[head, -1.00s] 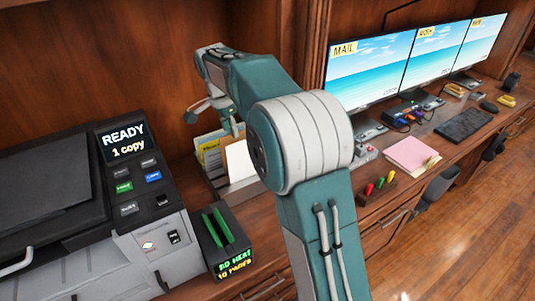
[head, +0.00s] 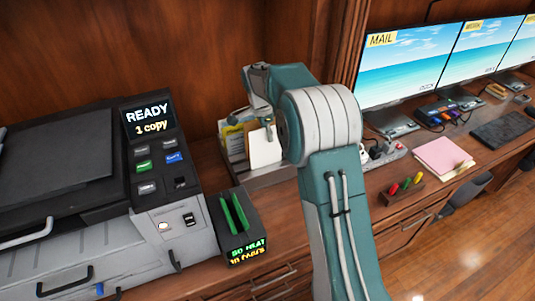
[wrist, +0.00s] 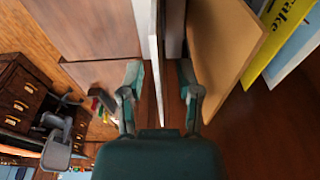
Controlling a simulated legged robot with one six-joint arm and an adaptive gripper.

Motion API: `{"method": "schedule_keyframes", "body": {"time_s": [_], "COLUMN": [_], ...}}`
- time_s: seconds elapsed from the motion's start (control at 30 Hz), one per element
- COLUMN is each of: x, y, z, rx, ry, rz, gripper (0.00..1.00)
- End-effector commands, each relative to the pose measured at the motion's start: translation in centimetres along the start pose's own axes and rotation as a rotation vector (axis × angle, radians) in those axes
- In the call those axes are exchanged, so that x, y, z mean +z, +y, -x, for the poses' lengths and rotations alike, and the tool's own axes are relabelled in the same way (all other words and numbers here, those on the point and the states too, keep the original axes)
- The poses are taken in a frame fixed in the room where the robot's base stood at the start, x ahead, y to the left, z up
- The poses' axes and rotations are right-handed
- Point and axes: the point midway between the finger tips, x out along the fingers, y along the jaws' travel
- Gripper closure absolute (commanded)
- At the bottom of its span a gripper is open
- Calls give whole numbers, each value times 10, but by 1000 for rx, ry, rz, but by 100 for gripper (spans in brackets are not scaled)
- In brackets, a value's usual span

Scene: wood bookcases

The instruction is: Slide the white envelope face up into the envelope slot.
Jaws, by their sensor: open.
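The white envelope (head: 265,149) stands upright at the front of a paper organiser (head: 268,180) in the head view. My gripper (head: 266,122) is at its upper edge, partly hidden by my arm. In the wrist view my gripper (wrist: 160,88) is open, with a finger on each side of a thin white upright sheet, which looks like the envelope (wrist: 155,50) seen nearly edge-on. The sheet lies nearer the left finger; I cannot tell whether they touch. I cannot make out which opening is the envelope slot.
A brown folder (wrist: 222,45) and yellow booklet (wrist: 285,40) stand right of my fingers. A copier (head: 160,170) reading "READY 1 copy" and a black box with green slots (head: 232,225) are left of the organiser. Pink papers (head: 442,157), markers (head: 404,186) and monitors (head: 412,65) are at right.

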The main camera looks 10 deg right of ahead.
Motion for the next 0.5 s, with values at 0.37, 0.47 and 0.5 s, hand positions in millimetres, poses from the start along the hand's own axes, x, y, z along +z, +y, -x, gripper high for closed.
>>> {"method": "schedule_keyframes", "body": {"time_s": [0.37, 0.47, 0.5], "x": [0, -1, -1], "y": [0, 0, 0], "z": [-25, -25, -25], "rx": [-1, -1, -1], "ry": [0, -1, -1], "rz": [0, 0, 0], "gripper": [56, 56, 56]}}
